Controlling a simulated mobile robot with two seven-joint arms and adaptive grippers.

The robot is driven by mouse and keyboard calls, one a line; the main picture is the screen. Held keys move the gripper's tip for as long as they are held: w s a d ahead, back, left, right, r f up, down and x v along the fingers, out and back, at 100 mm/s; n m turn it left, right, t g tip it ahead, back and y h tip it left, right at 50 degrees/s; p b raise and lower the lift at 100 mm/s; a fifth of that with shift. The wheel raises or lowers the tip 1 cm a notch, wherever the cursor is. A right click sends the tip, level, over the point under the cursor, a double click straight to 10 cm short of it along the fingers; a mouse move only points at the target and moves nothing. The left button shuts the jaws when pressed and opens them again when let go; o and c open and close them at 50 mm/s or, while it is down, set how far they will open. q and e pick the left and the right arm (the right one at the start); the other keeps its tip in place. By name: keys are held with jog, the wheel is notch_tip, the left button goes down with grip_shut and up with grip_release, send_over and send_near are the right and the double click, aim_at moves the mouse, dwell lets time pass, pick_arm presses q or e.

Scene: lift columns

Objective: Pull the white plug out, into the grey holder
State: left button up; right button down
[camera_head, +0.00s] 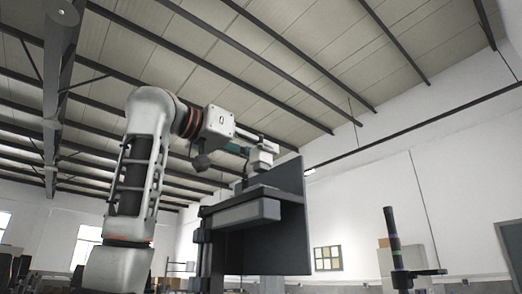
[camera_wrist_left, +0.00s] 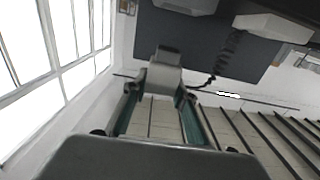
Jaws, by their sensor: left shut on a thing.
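My left gripper (camera_head: 250,149) is raised close to a dark upright panel (camera_head: 288,225) in the head view. It is shut on a small whitish plug (camera_head: 264,158). In the left wrist view the plug (camera_wrist_left: 163,76) sits between the teal-lined fingers of the left gripper (camera_wrist_left: 159,92), with a darker block on its far end. A black coiled cord (camera_wrist_left: 222,62) hangs beside it. I cannot tell whether the plug touches the panel. A light grey box (camera_head: 240,212) is fixed on the panel below the gripper; I cannot tell whether it is the grey holder. My right gripper is not in view.
In the wrist view, pale blocks (camera_wrist_left: 270,26) sit on the dark panel (camera_wrist_left: 215,38). A dark post with coloured rings (camera_head: 393,236) stands at the right in the head view. The air above the gripper is clear up to the roof beams.

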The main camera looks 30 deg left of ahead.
aim_at(256, 167)
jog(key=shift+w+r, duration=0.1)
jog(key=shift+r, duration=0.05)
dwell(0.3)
